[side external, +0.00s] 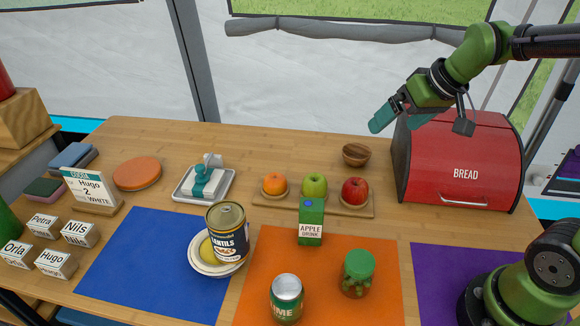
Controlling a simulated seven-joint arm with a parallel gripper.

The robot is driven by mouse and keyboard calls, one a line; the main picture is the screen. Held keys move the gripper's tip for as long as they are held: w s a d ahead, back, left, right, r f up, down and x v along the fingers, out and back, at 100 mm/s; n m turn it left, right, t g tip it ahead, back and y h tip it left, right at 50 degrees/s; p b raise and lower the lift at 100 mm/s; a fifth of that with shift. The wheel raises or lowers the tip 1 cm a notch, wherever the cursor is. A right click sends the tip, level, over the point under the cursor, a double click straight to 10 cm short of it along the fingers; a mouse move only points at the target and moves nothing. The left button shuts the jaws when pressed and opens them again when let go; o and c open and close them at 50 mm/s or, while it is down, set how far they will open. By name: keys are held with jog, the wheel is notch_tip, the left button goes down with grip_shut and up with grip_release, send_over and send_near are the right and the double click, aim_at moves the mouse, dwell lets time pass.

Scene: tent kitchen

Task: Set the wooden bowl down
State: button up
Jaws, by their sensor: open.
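The wooden bowl (356,154) is small, dark brown and upright on the wooden table (262,146). It stands left of the red bread box and behind the red apple. My gripper (392,120) is above and to the right of the bowl in the picture, in front of the bread box's upper left. Its teal fingers are open, with nothing seen between them. The gripper and the bowl look apart.
The red bread box (464,160) is close to my gripper. A board (330,205) holds an orange (274,184), a green apple (315,185) and a red apple (355,190). An apple drink carton (311,222) stands in front. The table left of the bowl is clear.

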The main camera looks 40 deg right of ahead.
jog(key=s+a+m+t+y, duration=0.1)
jog(key=s+a, duration=0.3)
jog(key=s, duration=0.5)
jog(key=shift+s+r, duration=0.2)
jog(key=shift+s, duration=0.15)
